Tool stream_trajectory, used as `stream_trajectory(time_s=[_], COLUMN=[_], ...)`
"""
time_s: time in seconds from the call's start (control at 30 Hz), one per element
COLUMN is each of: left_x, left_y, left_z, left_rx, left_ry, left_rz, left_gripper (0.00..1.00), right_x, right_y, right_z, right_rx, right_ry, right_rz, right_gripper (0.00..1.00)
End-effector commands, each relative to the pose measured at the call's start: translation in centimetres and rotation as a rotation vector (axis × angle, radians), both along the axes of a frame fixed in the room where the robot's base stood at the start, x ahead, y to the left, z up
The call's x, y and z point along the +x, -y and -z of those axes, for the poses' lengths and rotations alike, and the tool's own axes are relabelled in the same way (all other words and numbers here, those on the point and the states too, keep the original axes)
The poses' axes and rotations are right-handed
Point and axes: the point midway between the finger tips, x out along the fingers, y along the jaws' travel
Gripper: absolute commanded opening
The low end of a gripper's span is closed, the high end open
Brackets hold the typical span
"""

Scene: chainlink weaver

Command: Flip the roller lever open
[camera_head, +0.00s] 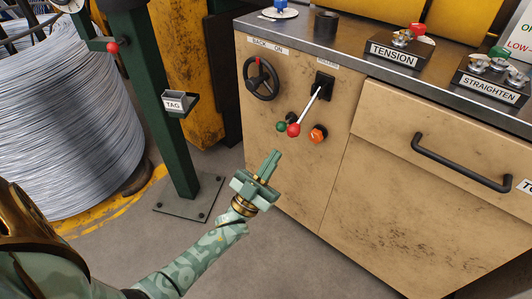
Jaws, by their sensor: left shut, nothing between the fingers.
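A lever (308,105) sits on the upper front of the beige cabinet (300,185). It has a black base plate (323,85), a pale rod slanting down to the left, and a red ball knob (293,130) at its end. The small label above it is too blurred to read surely. My left gripper (271,158) is shut and empty. It points up, below and to the left of the red knob in the picture, and shows apart from it. My right gripper is not in view.
Left of the lever is a black handwheel (262,80). A green knob (281,126) and an orange knob (318,134) flank the red knob. A drawer handle (460,162) juts out right. A green post (160,110) and wire coil (65,115) stand left.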

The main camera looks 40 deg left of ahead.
Motion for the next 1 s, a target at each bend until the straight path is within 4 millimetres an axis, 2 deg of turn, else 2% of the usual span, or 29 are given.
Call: stream_trajectory(time_s=[0.1,0.23,0.9,1.0], left_x=[-0.9,-1.4,-1.5,-0.7], left_y=[-0.1,-0.2,-0.2,0.0], left_z=[1.8,2.6,2.8,3.8], left_rx=[-0.001,-0.001,-0.004,0.020], left_ry=[-0.002,-0.001,0.000,-0.069], left_rz=[0.000,0.001,0.004,0.000], left_gripper=[0.00,0.00,0.00,0.00], right_x=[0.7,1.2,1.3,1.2], right_y=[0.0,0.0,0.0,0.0], right_z=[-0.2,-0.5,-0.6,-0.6], right_rx=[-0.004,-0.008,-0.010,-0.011], right_ry=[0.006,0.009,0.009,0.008], right_rz=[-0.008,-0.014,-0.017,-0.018], right_gripper=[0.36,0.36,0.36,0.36])
